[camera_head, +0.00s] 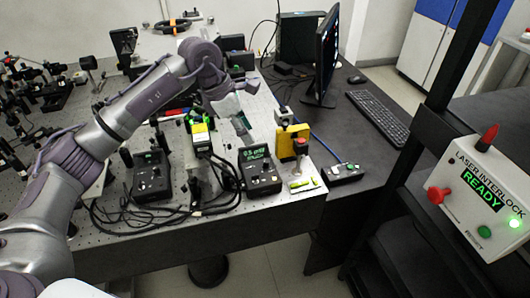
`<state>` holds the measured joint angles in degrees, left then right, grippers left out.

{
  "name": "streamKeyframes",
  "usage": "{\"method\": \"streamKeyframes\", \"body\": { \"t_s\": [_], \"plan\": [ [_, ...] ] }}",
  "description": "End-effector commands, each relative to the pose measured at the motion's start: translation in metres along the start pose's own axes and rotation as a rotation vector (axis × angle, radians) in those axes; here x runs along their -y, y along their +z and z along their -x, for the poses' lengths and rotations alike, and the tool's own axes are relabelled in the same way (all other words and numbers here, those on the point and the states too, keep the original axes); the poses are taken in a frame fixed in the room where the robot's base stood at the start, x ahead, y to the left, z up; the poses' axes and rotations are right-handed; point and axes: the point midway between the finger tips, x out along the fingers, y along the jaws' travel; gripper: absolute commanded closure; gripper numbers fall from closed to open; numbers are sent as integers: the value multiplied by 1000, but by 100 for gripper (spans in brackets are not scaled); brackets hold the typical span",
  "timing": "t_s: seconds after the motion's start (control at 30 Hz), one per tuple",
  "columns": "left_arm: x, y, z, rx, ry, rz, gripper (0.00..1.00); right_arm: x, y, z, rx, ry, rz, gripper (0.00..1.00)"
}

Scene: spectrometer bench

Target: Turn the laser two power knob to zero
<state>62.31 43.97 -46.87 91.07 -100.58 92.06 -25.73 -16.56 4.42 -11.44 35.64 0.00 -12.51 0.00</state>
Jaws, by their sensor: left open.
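A black control box (261,172) with a green lit display and small knobs stands near the front edge of the optical table. Its display seems to read about 0.5 mW. A second black box (152,178) with a green display and knobs stands further left. I cannot tell from the labels which one is laser two; the knob settings are too small to read. My left gripper (241,124) is open and empty, pointing down above and behind the right-hand box, apart from it. My right gripper is not in view.
A yellow device (292,142) and a small black switch box (343,172) stand to the right. Black cables (135,215) lie along the front edge. A monitor (326,52) and keyboard (378,112) are behind. A laser interlock box (478,196) reading READY is at right.

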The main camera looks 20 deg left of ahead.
Motion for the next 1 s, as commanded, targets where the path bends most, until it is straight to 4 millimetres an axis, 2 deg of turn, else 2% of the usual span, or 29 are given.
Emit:
{"method": "streamKeyframes", "body": {
  "t_s": [0.03, 0.1, 0.2, 0.3, 0.5, 0.67, 0.97, 1.0],
  "plan": [
    [1, 1, -9, -1, -6, 2, 56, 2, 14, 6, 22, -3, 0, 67],
    [1, 1, -25, -1, -7, 2, 56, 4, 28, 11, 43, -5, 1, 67],
    [2, 1, -47, 0, -7, 2, 56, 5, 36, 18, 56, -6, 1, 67],
    [2, 2, -68, 1, -7, 2, 56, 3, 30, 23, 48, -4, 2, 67],
    [1, 2, -99, 3, -4, 1, 56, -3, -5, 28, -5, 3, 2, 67],
    [1, 1, -111, 3, -3, 1, 56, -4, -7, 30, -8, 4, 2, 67],
    [1, 1, -114, 3, -2, 0, 56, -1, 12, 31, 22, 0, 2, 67],
    [1, 1, -114, 3, -2, 0, 61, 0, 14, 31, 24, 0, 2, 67]
  ]
}}
